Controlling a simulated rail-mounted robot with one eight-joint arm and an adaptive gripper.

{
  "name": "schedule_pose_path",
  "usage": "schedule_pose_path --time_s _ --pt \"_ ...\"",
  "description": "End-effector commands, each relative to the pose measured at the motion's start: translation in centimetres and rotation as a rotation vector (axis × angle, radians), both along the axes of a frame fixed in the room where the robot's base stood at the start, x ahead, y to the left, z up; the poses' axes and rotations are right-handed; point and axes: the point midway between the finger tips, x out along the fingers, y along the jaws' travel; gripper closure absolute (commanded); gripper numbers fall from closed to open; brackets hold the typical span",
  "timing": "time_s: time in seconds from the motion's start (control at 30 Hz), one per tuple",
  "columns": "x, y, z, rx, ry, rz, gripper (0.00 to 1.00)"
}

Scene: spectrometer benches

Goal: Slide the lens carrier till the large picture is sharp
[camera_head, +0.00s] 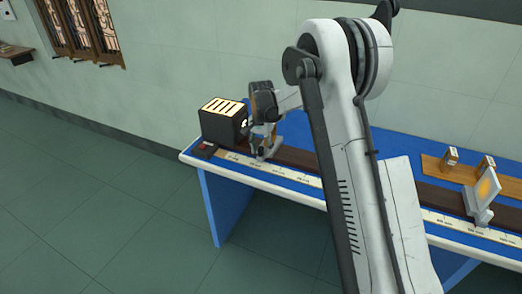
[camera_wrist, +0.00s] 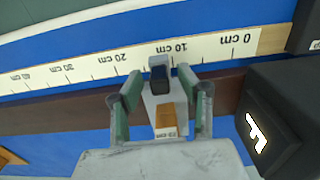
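The lens carrier (camera_wrist: 152,101) shows in the wrist view as a pale base with a dark upright part (camera_wrist: 159,80), beside the bench scale a little past its 10 cm mark. My gripper (camera_wrist: 160,76) straddles it with fingers apart, and a gap shows on each side of the dark part. In the head view my gripper (camera_head: 262,128) is down at the carrier foot (camera_head: 266,153), near the lamp box, and hides most of the carrier. The screen (camera_head: 487,188) stands at right on the bench with a blurry orange patch on its face.
The black lamp box (camera_head: 222,122) with glowing slots stands at the bench's left end. Its lit F-shaped opening (camera_wrist: 257,133) shows close right of my gripper. The dark rail (camera_head: 302,160) runs toward the screen. Two small blocks (camera_head: 451,157) stand on a wooden board behind.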

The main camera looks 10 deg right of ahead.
Motion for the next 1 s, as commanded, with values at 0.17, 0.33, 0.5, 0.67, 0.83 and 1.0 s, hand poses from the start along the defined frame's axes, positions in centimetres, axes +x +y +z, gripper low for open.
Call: schedule_pose_path --time_s 0.17,0.33,0.5,0.67,0.83,1.0 --pt "-0.01 0.00 -0.21 0.000 0.000 0.000 0.64" --pt "-0.01 0.00 -0.19 0.000 0.000 0.000 0.69" --pt "-0.01 0.00 -0.18 0.000 0.000 0.000 0.92" --pt "-0.01 0.00 -0.17 0.000 0.000 0.000 1.00" --pt "-0.01 0.00 -0.17 0.000 0.000 0.000 1.00" --pt "-0.23 0.22 -0.20 0.000 0.000 0.006 1.00"
